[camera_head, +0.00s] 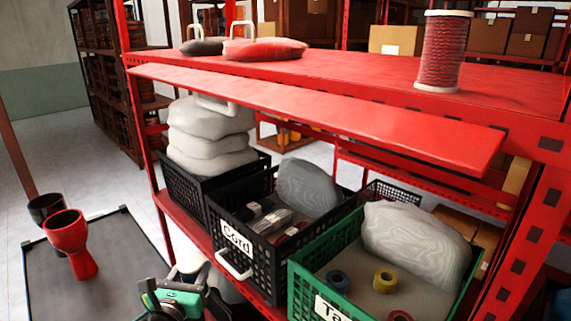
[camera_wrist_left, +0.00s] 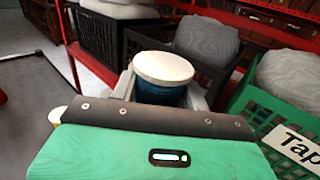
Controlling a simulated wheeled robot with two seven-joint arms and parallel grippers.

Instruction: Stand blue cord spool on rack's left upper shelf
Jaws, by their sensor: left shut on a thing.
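The blue cord spool (camera_wrist_left: 163,72) shows in the left wrist view, with a white round end facing the camera and dark blue cord below it. My left gripper (camera_wrist_left: 161,92) is shut on it, one pale finger on each side. In the head view my left gripper (camera_head: 180,293) is at the bottom, low in front of the rack, below the "Cord" crate; I cannot make out the spool clearly there. The rack's red upper shelf (camera_head: 350,82) holds a red cord spool (camera_head: 442,52) standing upright at the right. My right gripper is not in view.
Two bags, dark (camera_head: 203,46) and red (camera_head: 263,49), lie on the upper shelf's left part. A sloping red panel (camera_head: 310,105) juts out below it. Black "Cord" (camera_head: 213,215) and green (camera_head: 300,280) crates fill the lower shelf. Goblet drums (camera_head: 72,240) stand on a mat at left.

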